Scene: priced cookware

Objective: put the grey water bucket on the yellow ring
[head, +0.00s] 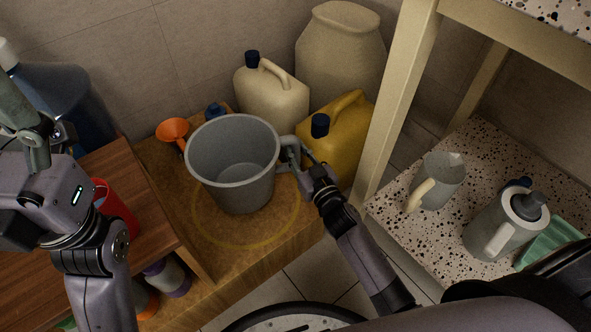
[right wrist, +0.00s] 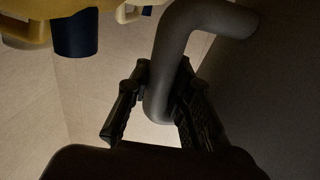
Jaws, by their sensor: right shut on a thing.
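The grey water bucket (head: 236,170) is in the middle of the head view, open top up and roughly upright. Its base appears within the outline of the thin yellow ring (head: 246,248) on the brown surface. The bucket hides the ring's far part, and I cannot tell whether its base touches the surface. My right gripper (head: 299,153) is shut on the bucket's side handle (head: 288,141). The right wrist view shows the curved handle (right wrist: 172,65) between the fingers (right wrist: 160,90). My left gripper (head: 25,125) is at the far left, away from the bucket; its fingers are unclear.
An orange funnel (head: 173,129), a cream jug (head: 270,100) and a yellow jug (head: 345,145) stand close behind the bucket. A shelf post (head: 398,105) rises at the right. A wooden board (head: 160,215) with a red cup (head: 113,207) is left. The ring's front is clear.

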